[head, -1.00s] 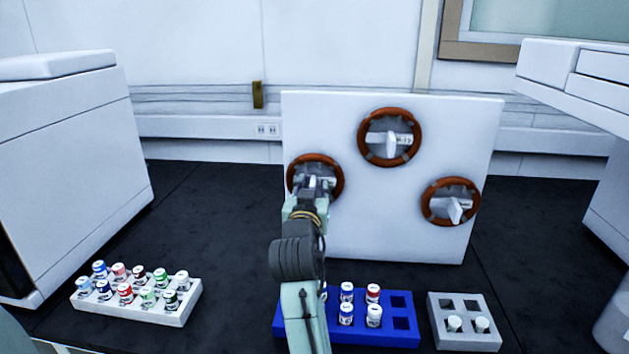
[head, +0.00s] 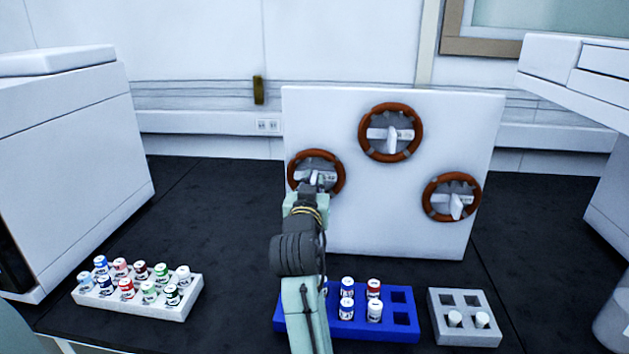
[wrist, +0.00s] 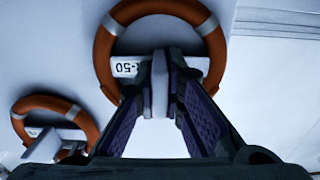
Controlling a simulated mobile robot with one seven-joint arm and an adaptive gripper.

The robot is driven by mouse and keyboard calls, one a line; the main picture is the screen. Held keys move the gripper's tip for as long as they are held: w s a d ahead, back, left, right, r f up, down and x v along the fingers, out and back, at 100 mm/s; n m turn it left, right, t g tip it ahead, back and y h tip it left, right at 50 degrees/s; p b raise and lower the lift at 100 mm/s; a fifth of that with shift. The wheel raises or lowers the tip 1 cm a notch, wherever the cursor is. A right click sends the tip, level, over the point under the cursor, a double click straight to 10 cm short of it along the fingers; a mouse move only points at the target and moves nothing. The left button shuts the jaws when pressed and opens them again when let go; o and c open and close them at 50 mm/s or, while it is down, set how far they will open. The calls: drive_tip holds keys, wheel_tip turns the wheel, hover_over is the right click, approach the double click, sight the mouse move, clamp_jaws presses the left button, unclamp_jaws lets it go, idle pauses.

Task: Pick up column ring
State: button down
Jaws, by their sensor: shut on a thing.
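A brown-orange column ring (head: 332,157) with a grey disc and a pale crossbar is at the left of an upright white panel. My gripper (head: 316,181) is at its centre and hides part of it. In the wrist view the ring (wrist: 103,63) fills the top, with a label ending in "-50". A pale upright fin (wrist: 160,85) at its middle stands between my two fingers (wrist: 163,90), which are shut on it. The ring still appears to be against the panel; any gap is hard to tell.
Two similar rings, one upper middle (head: 420,137) and one right (head: 475,200), are on the white panel (head: 400,230). A white rack (head: 180,308) of capped vials, a blue rack (head: 384,335) and a grey rack (head: 470,338) stand in front. Machines (head: 70,170) flank the bench.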

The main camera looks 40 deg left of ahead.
drive_tip(key=shift+s+d+r, duration=0.2)
drive_tip(key=shift+s+r, duration=0.1)
drive_tip(key=shift+r, duration=0.1)
drive_tip(key=s+d+r, duration=0.7)
drive_tip(key=s+r, duration=0.2)
drive_tip(key=s, duration=0.2)
drive_tip(key=shift+s, duration=0.15)
drive_tip(key=b+v, duration=0.2)
drive_tip(key=v, duration=0.2)
drive_tip(key=shift+s+d+f, duration=0.15)
drive_tip(key=shift+s, duration=0.2)
idle(0.4)
